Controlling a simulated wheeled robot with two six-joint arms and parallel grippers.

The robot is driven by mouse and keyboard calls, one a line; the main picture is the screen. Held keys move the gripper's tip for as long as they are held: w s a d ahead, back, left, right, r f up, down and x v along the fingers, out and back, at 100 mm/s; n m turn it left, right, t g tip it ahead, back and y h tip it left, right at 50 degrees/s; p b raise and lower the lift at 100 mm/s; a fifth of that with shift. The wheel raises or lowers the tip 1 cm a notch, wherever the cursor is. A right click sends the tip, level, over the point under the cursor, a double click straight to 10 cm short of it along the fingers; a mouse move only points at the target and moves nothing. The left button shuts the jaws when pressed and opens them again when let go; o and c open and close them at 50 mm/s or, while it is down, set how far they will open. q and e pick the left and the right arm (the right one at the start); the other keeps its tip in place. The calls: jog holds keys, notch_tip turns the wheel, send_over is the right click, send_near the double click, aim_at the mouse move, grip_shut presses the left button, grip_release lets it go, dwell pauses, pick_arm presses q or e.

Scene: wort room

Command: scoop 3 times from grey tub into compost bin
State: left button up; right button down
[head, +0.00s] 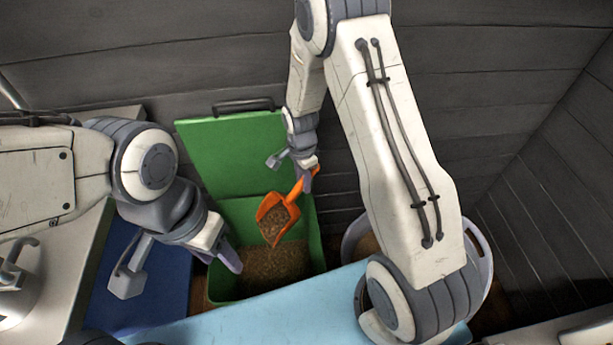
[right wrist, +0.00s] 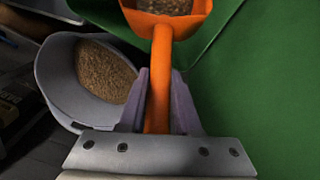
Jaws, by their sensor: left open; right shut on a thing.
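My right gripper (head: 309,178) is shut on the handle of an orange scoop (head: 275,216), with brown grains lying in its bowl. The scoop is over the open green compost bin (head: 316,240), tilted with its front edge downward in the head view. The bin has brown material inside, and its lid stands open at the back. In the right wrist view the scoop's handle (right wrist: 159,85) runs between the fingers. The grey tub (head: 486,252) is partly hidden by my right arm; the right wrist view shows grain in the tub (right wrist: 60,95). My left gripper (head: 228,258) is open, beside the bin's left side.
A light blue surface (head: 260,322) crosses the front. A dark blue surface (head: 140,300) lies under my left arm. A pale counter (head: 85,262) with a metal vessel (head: 12,285) is at the left. Dark plank walls (head: 500,90) close off the back and right.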

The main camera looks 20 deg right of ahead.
jog(key=shift+s+a+r, duration=0.1)
jog(key=shift+a+r, duration=0.1)
jog(key=shift+a, duration=0.1)
jog(key=shift+s+a+r+h, duration=0.1)
jog(key=shift+a+r+h, duration=0.3)
jog(key=shift+a+h, duration=0.1)
jog(key=shift+a+b, duration=0.1)
jog(key=shift+b, duration=0.35)
jog(key=shift+s+a+r+t+h+b, duration=0.15)
jog(key=shift+a+r+t+h+b, duration=0.3)
jog(key=shift+b, duration=0.7)
jog(key=b, duration=0.1)
jog(key=a+h+b, duration=0.1)
jog(key=a+r, duration=0.1)
jog(key=shift+s+b, duration=0.25)
jog(key=shift+b, duration=0.15)
jog(key=shift+s+a+r+h+b, duration=0.1)
jog(key=shift+a+h+b, duration=0.15)
jog(key=shift+a+b, duration=0.2)
jog(key=shift+s+a+r+h+b, duration=0.1)
jog(key=shift+a+h+b, duration=0.1)
jog(key=shift+a+b, duration=0.25)
jog(key=shift+s+a+r+h+b, duration=0.2)
jog(key=shift+a+r+h+b, duration=0.25)
jog(key=shift+a, duration=0.25)
jog(key=shift+r, duration=0.1)
